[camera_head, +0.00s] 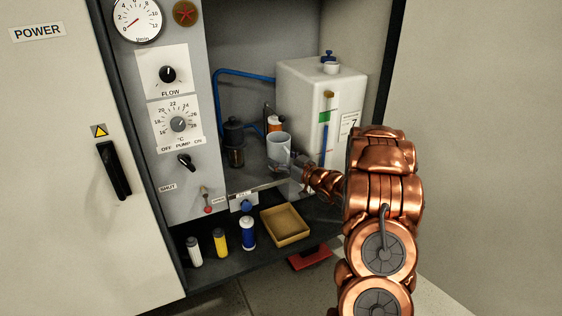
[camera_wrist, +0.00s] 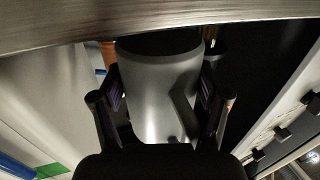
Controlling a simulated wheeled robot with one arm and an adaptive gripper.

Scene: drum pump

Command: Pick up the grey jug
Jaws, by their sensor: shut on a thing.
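The grey jug (camera_head: 279,150) is upright in the cabinet's open bay, in front of the white tank, in the head view. My gripper (camera_head: 297,166) reaches it from the right; its fingers are small and partly hidden there. In the wrist view the jug (camera_wrist: 158,92) fills the middle, with a dark opening at its top and a handle-like bar on its near side. The fingers of my gripper (camera_wrist: 160,98) lie on both sides of the jug, shut on it. I cannot tell whether the jug's base touches the shelf.
A white tank (camera_head: 300,98) stands behind the jug. A dark jar (camera_head: 234,145) is to its left, and an orange-and-white bottle (camera_head: 274,122) close behind. Below are a yellow tray (camera_head: 285,225) and several small bottles (camera_head: 220,242). The shelf's front edge (camera_head: 262,187) runs below the jug.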

